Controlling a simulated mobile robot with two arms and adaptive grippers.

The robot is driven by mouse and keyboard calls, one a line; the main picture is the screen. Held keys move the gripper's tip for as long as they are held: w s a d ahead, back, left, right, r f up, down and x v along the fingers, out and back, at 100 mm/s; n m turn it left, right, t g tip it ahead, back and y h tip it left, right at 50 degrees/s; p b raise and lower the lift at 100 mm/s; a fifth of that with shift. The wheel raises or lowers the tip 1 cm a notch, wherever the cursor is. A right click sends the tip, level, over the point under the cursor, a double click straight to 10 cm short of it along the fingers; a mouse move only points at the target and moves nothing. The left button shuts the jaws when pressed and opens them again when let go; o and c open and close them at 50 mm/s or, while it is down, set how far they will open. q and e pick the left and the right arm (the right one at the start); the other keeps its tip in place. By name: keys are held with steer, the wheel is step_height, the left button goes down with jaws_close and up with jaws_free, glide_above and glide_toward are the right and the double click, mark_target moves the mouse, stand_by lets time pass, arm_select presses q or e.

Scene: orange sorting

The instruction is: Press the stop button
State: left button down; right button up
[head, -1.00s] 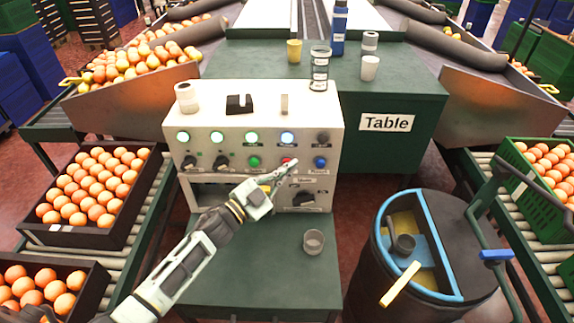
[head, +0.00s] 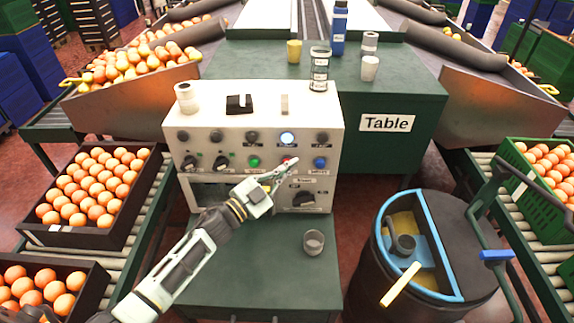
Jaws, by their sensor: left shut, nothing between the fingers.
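The white control panel (head: 225,130) stands in the middle on the green cabinet. The red button (head: 288,160) is in its button row, between a green button (head: 254,161) and a blue button (head: 320,162). My left gripper (head: 291,163) is shut and empty, with its tips at the red button and partly covering it; they seem to touch it. Above, one lamp (head: 287,138) glows bluish white and the other lamps are dark. My right gripper is not in view.
A small cup (head: 313,242) stands on the green surface (head: 250,275) below the panel. A drum with a blue rim (head: 378,240) stands at the right. Crates of oranges (head: 120,232) flank the sides. Containers stand on the green table (head: 405,100) behind.

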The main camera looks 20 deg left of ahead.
arm_select(q)
steer(key=shift+s+d+p, duration=0.25)
steer(key=shift+s+p, duration=0.15)
steer(key=shift+s, duration=0.5)
steer(key=s+p, duration=0.1)
steer(key=s, duration=0.1)
steer(key=s+d+p, duration=0.1)
steer(key=s, duration=0.1)
steer(key=shift+s+d, duration=0.2)
steer(key=shift+s, duration=0.2)
steer(key=shift+f, duration=0.1)
stand_by(0.4)
